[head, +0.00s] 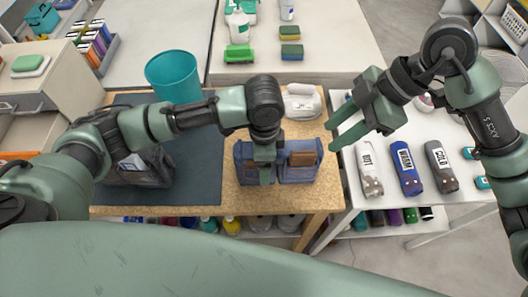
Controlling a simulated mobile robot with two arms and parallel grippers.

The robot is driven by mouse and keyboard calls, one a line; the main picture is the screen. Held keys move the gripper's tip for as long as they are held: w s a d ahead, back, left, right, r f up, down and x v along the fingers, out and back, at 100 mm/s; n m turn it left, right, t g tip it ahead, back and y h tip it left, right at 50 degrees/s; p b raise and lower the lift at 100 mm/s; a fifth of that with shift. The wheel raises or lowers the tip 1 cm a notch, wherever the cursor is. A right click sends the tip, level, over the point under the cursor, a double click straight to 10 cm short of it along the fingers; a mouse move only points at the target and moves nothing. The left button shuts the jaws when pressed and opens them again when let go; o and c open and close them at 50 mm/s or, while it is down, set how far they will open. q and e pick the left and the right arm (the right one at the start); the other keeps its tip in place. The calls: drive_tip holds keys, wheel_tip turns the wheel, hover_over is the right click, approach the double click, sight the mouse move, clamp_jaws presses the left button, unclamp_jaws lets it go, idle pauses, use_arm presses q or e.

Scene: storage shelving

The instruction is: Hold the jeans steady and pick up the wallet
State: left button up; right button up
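The blue jeans (298,174) lie folded at the right end of the wooden tabletop. A brown wallet (302,158) shows on the right part of the jeans; I cannot tell whether it lies on top or sits partly in a pocket. My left gripper (265,178) points down at the left part of the jeans and hides some of the cloth. Its fingers overlap in this view, so contact and opening are unclear. My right gripper (331,138) is open and empty, right of the wallet, with its two green fingers apart and pointing left.
White and grey rolled items (301,103) lie behind the jeans. A teal bin (173,76) stands at the back left, with a dark bag (143,168) on the mat.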

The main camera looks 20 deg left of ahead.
use_arm(q)
drive_tip(key=shift+f, duration=0.3)
